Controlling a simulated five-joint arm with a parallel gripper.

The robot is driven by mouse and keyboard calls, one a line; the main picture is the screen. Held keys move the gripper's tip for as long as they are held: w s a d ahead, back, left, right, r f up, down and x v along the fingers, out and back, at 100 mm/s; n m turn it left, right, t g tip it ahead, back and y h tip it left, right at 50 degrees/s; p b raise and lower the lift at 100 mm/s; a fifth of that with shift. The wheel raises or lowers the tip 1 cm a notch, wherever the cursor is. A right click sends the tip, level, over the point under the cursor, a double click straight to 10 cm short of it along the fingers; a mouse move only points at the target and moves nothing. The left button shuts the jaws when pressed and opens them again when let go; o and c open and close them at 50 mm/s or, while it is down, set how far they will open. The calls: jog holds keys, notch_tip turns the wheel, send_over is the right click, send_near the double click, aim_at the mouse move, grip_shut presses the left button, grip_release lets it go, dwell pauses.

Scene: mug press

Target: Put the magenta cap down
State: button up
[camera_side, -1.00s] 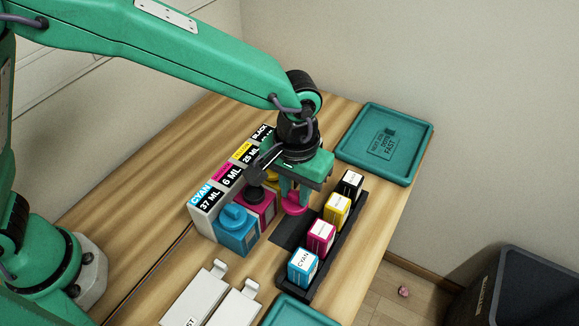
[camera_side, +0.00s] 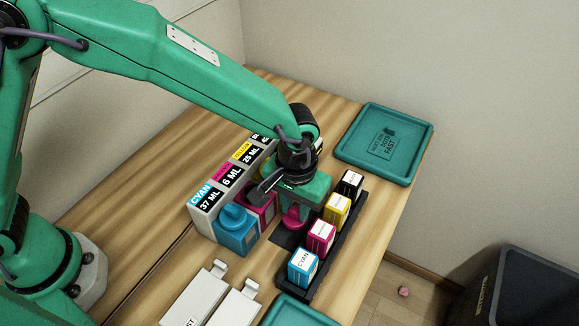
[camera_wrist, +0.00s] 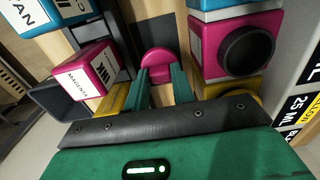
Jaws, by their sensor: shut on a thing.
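The magenta cap (camera_side: 291,222) is between the fingers of my gripper (camera_side: 296,210), low over a dark pad (camera_side: 281,240) between the ink tanks and the bottle rack. In the wrist view the round magenta cap (camera_wrist: 159,62) shows between the green fingertips (camera_wrist: 161,76), which are shut on it. I cannot tell whether the cap touches the pad (camera_wrist: 155,35). The magenta tank (camera_side: 262,204) stands to the left, partly hidden by my gripper. Its round dark opening (camera_wrist: 246,52) shows uncapped in the wrist view.
The cyan tank (camera_side: 236,228) has its blue cap on. A black rack (camera_side: 318,268) holds cyan, magenta, yellow and black bottles close to my gripper's right. A teal tray (camera_side: 384,143) lies at the back right. White clips (camera_side: 212,292) lie in front. A dark bin (camera_side: 525,290) stands beyond the table.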

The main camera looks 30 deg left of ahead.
aim_at(295, 209)
jog(key=shift+f, duration=1.35)
jog(key=shift+f, duration=0.15)
jog(key=o, duration=0.7)
jog(key=shift+c, duration=0.2)
notch_tip(295, 209, up, 12)
